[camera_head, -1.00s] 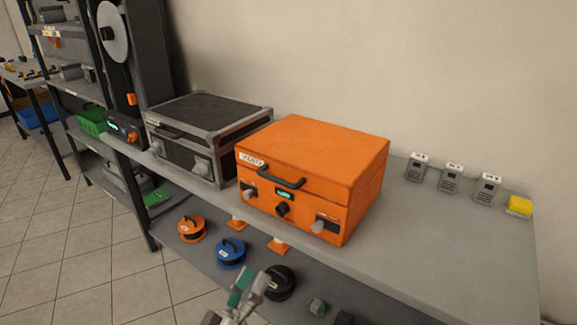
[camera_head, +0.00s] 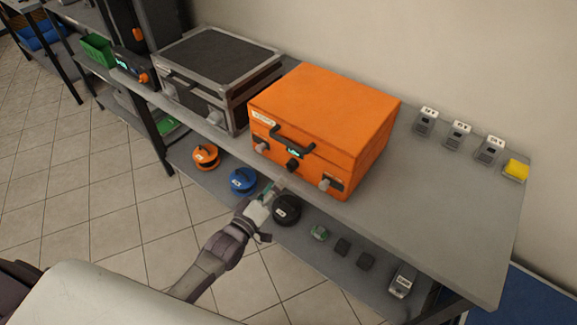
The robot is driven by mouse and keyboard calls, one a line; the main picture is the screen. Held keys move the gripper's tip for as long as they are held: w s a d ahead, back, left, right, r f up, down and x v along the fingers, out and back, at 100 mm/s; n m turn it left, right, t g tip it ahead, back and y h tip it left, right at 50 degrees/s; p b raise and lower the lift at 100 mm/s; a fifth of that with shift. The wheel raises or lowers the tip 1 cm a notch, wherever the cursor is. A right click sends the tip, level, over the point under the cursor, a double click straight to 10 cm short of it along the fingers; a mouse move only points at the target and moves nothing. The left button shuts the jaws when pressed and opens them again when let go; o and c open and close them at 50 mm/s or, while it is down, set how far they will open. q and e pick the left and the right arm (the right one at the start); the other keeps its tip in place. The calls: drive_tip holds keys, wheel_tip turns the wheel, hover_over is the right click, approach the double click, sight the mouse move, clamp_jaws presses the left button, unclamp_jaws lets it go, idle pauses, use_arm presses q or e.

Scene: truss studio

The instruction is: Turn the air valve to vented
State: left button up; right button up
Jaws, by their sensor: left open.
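The orange case (camera_head: 325,120) stands shut on the bench, with a black handle and a small lit display on its front. A left grey knob (camera_head: 261,147), a black knob (camera_head: 292,165) and a right grey knob (camera_head: 325,184) sit along that front. I cannot tell which control is the air valve, and their labels are too small to read. My left gripper (camera_head: 271,190) is open and empty, in front of and below the case front, apart from the knobs. My right gripper is not in view.
A grey-and-black case (camera_head: 220,65) stands left of the orange one. Blue (camera_head: 242,180), orange (camera_head: 206,156) and black (camera_head: 287,209) reels lie on the lower shelf. Small grey devices and a yellow block (camera_head: 515,170) line the back right. The bench top (camera_head: 430,200) right of the case is clear.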

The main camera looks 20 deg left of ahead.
sight(288, 168)
use_arm(q)
drive_tip(key=x, duration=0.7)
clamp_jaws()
